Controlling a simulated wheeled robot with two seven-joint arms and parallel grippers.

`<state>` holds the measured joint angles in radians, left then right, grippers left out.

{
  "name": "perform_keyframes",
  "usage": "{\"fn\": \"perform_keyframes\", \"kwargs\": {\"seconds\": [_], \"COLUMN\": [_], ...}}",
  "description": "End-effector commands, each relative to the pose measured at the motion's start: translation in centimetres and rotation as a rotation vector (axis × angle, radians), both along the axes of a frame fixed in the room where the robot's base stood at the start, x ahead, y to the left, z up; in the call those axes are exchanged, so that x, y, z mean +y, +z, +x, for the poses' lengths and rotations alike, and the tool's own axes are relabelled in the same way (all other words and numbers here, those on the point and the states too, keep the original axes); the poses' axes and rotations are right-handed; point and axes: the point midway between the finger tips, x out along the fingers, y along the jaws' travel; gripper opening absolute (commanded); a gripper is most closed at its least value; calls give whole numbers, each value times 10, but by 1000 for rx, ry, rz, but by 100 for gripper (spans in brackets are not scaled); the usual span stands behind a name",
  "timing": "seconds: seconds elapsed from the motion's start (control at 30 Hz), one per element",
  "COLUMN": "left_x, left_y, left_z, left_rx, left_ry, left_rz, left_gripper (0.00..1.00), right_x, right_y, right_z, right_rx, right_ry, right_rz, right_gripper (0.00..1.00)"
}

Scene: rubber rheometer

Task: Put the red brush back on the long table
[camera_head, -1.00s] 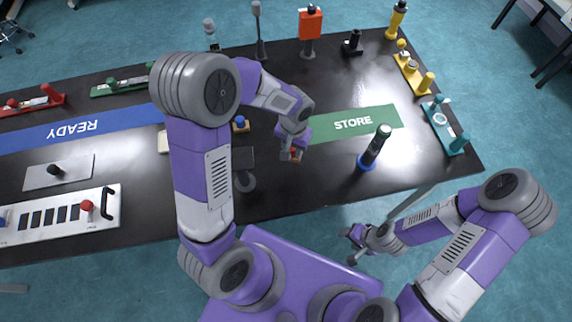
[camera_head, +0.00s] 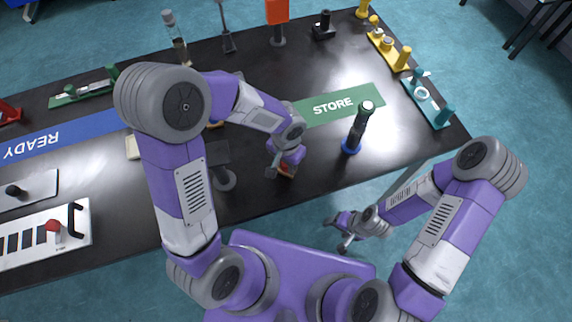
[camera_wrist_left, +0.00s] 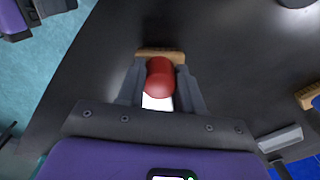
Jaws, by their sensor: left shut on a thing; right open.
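The red brush, with a rounded red handle (camera_wrist_left: 160,77) and a tan bristle block (camera_wrist_left: 162,54), is between the fingers of my left gripper (camera_wrist_left: 160,92). The gripper is shut on the handle. In the head view the brush (camera_head: 288,169) is mostly hidden by my left gripper (camera_head: 279,171), near the front edge of the long black table (camera_head: 300,200). I cannot tell whether the bristles touch the tabletop. My right gripper (camera_head: 340,232) is open and empty, off the table's front edge.
A dark stand (camera_head: 224,180) is to the left. A teal holder (camera_head: 428,101) is at the right end. Bare tabletop surrounds the brush.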

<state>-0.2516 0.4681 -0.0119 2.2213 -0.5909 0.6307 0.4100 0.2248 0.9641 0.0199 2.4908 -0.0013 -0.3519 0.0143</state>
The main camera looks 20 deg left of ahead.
Motion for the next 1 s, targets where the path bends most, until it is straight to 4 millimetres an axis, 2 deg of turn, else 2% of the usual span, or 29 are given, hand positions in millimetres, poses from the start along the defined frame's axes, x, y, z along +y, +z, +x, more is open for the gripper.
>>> {"fn": "perform_keyframes", "kwargs": {"seconds": [0.07,0.43,0.47,0.6,0.63,1.0], "left_x": [0,0,0,0,0,0], "left_y": [-12,-16,-16,-15,-15,-10], "left_z": [-1,0,0,0,0,0], "left_rx": [3,-1,-1,0,0,0], "left_ry": [1,1,1,1,1,1], "left_rz": [1,0,0,0,0,-1], "left_gripper": [11,11,37,58,61,61], "right_x": [0,0,0,0,0,0], "right_y": [-5,-8,-8,-7,-7,-2], "right_z": [0,0,0,0,0,0], "right_rx": [0,0,0,0,0,0], "right_ry": [0,0,0,0,0,0], "right_rz": [0,0,0,0,0,0], "right_gripper": [72,72,72,72,72,72]}}
